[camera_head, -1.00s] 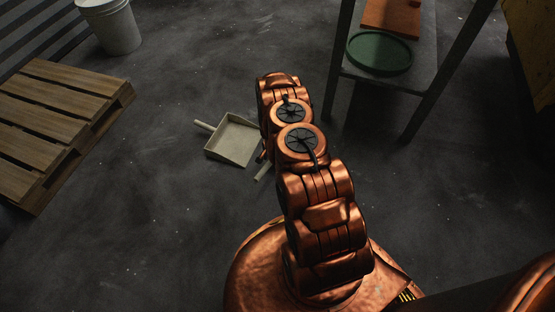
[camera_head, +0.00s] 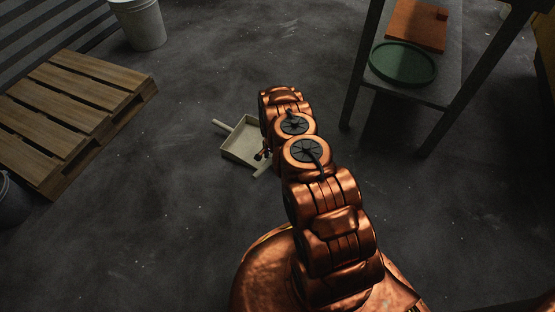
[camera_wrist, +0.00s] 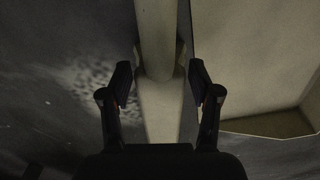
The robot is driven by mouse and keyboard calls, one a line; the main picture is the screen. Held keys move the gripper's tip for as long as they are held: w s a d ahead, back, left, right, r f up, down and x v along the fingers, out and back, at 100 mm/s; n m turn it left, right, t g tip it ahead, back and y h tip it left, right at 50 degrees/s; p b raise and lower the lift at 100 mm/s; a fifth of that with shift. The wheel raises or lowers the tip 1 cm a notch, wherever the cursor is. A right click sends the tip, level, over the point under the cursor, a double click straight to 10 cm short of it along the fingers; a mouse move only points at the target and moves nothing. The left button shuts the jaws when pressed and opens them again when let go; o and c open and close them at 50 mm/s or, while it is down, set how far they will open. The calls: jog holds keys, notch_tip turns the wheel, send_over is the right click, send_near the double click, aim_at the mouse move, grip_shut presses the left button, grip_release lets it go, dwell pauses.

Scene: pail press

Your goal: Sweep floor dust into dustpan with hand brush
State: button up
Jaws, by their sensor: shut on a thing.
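The pale dustpan (camera_head: 238,150) lies on the floor with its handle pointing to the upper left in the head view. My arm covers its right side. It fills the right of the wrist view (camera_wrist: 250,60). My gripper (camera_wrist: 162,85) is shut on the pale hand brush (camera_wrist: 157,38), one finger at each side. In the head view my gripper (camera_head: 262,154) is mostly hidden behind my arm, and only a pale end of the brush (camera_head: 263,171) shows by the dustpan's near edge. A speckled pale patch of dust (camera_wrist: 98,82) lies on the floor left of the brush.
A wooden pallet (camera_head: 80,105) lies at the left, with a pale bucket (camera_head: 140,22) behind it. A table (camera_head: 435,88) at the upper right carries a green tray (camera_head: 403,64) and an orange-brown board (camera_head: 417,24). The dark floor between pallet and dustpan looks open.

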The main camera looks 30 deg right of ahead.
jog(key=shift+w+a, duration=0.25)
jog(key=shift+w, duration=0.25)
jog(key=shift+r, duration=0.15)
jog(key=shift+r+p, duration=1)
jog(key=shift+r, duration=0.9)
